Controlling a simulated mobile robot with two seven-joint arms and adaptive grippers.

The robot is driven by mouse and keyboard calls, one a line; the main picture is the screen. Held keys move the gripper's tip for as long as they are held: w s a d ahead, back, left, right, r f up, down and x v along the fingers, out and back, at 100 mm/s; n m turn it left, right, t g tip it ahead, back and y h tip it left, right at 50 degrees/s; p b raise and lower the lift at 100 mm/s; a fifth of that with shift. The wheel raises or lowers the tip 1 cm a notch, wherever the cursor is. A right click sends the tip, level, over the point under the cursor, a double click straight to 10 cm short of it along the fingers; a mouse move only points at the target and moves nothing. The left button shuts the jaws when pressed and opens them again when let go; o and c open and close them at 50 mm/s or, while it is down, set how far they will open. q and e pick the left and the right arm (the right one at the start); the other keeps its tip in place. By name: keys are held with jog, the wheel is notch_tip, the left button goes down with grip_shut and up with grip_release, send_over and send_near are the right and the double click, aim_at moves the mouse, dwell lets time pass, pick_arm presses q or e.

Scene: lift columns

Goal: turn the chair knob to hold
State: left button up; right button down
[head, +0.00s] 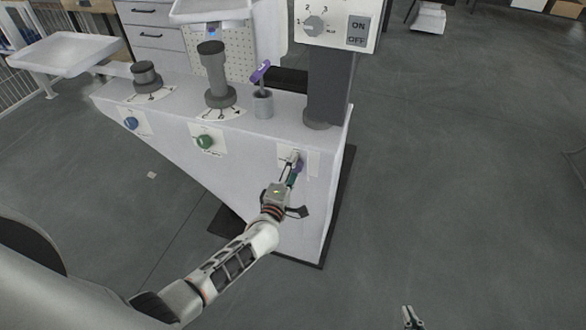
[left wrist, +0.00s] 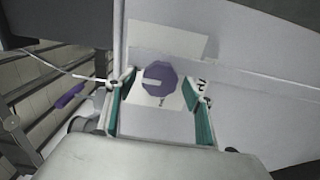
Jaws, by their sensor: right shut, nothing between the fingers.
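The purple knob (left wrist: 160,79) has a pale pointer mark and sits on a white label plate on the front face of the white console. In the head view the knob (head: 299,166) is partly hidden by my left gripper (head: 293,167). In the left wrist view my left gripper (left wrist: 160,95) is open, with its green-padded fingers on either side of the knob and gaps between. My right gripper (head: 411,318) is shut and empty, low in the head view, far from the console.
The white console (head: 240,185) also bears a blue knob (head: 131,123), a green knob (head: 204,142), upright columns and a grey cup (head: 263,104) with a purple-topped item. An ON/OFF panel (head: 337,24) stands above its right end.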

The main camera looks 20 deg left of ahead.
pick_arm(q)
jog(key=s, duration=1.2)
jog(key=shift+a, duration=0.2)
jog(key=s+f+m+g+h, duration=0.1)
jog(key=s+f+m+g, duration=0.2)
jog(key=s+m, duration=0.7)
jog(key=s+f+m+g+h, duration=0.1)
jog(key=s+f+m+g, duration=0.3)
jog(key=s+m, duration=0.6)
jog(key=shift+f+m, duration=0.5)
jog(key=shift+m, duration=0.4)
